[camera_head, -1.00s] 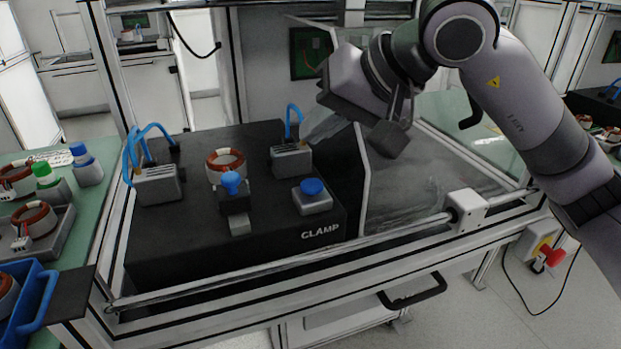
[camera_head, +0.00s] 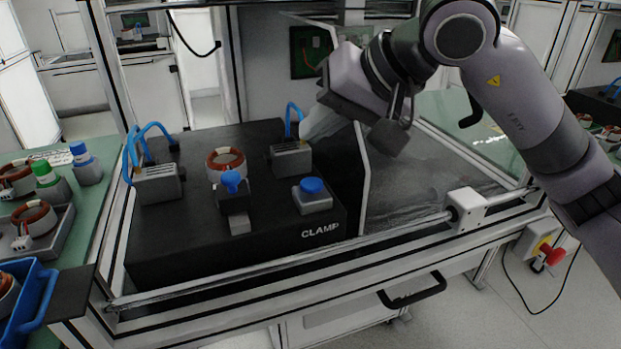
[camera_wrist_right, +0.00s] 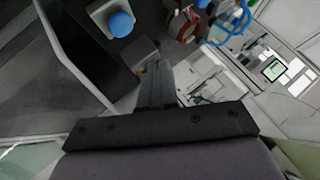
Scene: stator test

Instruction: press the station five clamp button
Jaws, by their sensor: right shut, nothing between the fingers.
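The blue clamp button (camera_head: 312,186) sits on a grey box on the black fixture block (camera_head: 270,245), just above the word CLAMP. In the right wrist view the blue button (camera_wrist_right: 121,24) shows at the upper left. My right gripper (camera_head: 318,124) is shut and empty, above and behind the button, beside the grey connector block (camera_head: 292,160). Its fingers also show in the right wrist view (camera_wrist_right: 156,82), apart from the button. A copper-wound stator ring (camera_head: 226,160) sits on the fixture behind a blue-topped clamp (camera_head: 231,182). My left gripper is out of view.
A clear panel (camera_head: 364,180) stands upright just right of the fixture. A rail (camera_head: 300,252) runs along the front. Blue hoses (camera_head: 132,150) rise at the left. Trays with stators (camera_head: 62,222) lie on the left table. A red stop button (camera_head: 553,257) is at right.

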